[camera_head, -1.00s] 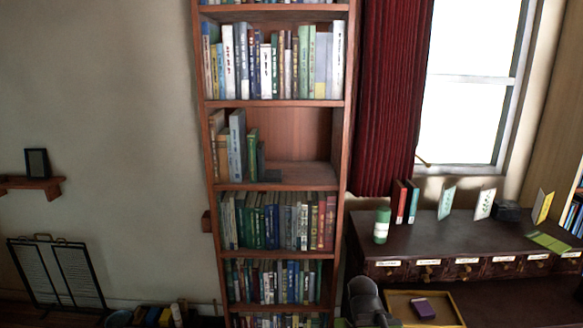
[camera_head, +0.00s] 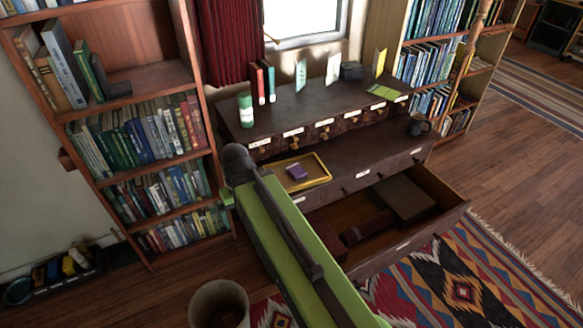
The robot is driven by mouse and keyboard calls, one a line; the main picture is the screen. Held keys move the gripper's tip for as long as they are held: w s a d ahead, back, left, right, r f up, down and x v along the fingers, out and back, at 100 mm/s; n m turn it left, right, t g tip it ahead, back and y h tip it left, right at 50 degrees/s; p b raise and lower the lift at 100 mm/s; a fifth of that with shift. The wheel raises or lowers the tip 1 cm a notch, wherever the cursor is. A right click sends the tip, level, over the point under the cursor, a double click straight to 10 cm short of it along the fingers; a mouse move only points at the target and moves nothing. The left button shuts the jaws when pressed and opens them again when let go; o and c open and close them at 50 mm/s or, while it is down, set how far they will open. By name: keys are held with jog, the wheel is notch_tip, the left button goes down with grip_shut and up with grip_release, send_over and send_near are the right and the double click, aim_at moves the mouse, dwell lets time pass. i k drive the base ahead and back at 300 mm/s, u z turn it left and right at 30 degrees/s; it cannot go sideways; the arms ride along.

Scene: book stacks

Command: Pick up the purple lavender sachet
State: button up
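The purple lavender sachet (camera_head: 297,172) is a small purple block. It lies in a shallow yellow tray (camera_head: 322,163) on the dark lower ledge of the wooden cabinet, below the row of labelled small drawers. My green and dark arm crosses the lower middle of the view, and its near joint stands just left of the tray. My gripper's fingers cannot be made out in this view. Nothing is seen touching the sachet.
A large drawer (camera_head: 455,205) stands open below the ledge, with a dark box (camera_head: 404,199) inside. A green canister (camera_head: 245,110) stands on the cabinet top. A bookcase is at left. A bin (camera_head: 219,305) and patterned rug (camera_head: 455,290) are on the floor.

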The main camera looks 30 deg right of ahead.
aim_at(297, 172)
jog(key=u, duration=0.15)
jog(key=k, duration=0.1)
jog(key=u, duration=2.95)
jog(key=k, duration=1.1)
jog(key=z, duration=1.45)
jog(key=i, duration=1.05)
jog(key=u, duration=0.05)
